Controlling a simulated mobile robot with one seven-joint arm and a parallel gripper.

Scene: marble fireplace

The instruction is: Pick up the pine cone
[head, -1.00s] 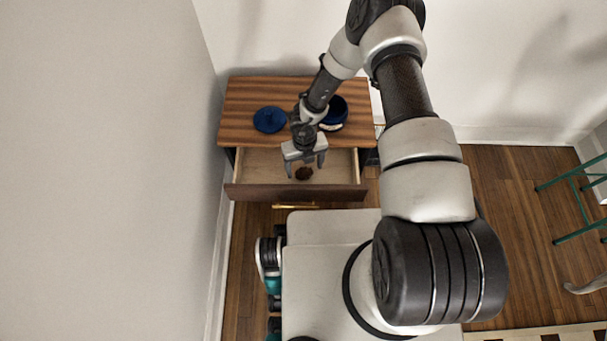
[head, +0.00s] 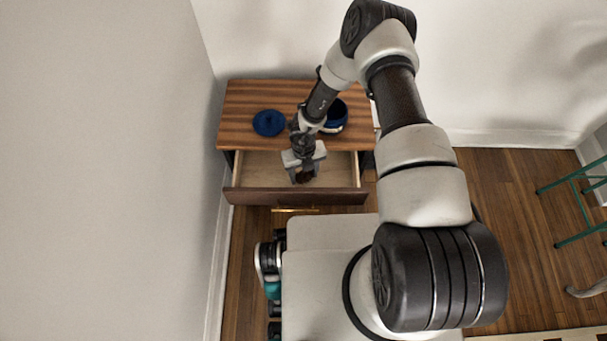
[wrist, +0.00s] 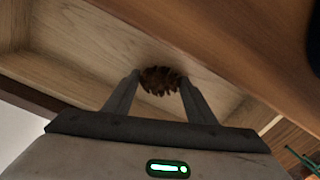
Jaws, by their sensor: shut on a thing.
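The pine cone (wrist: 160,80) is small and dark brown. In the wrist view it sits between my two fingertips, which touch it on both sides. In the head view the pine cone (head: 304,178) is partly hidden by my gripper (head: 303,178), which reaches down into the open drawer (head: 260,170). My gripper (wrist: 159,82) is shut on the pine cone. I cannot tell whether the cone still touches the drawer floor.
A striped wooden cabinet top (head: 245,105) stands behind the drawer. On it are a blue lid (head: 269,122) and a dark blue pot (head: 336,116), partly hidden by my arm. A wall (head: 110,170) runs close on the left. A green metal stand (head: 570,190) is at the right.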

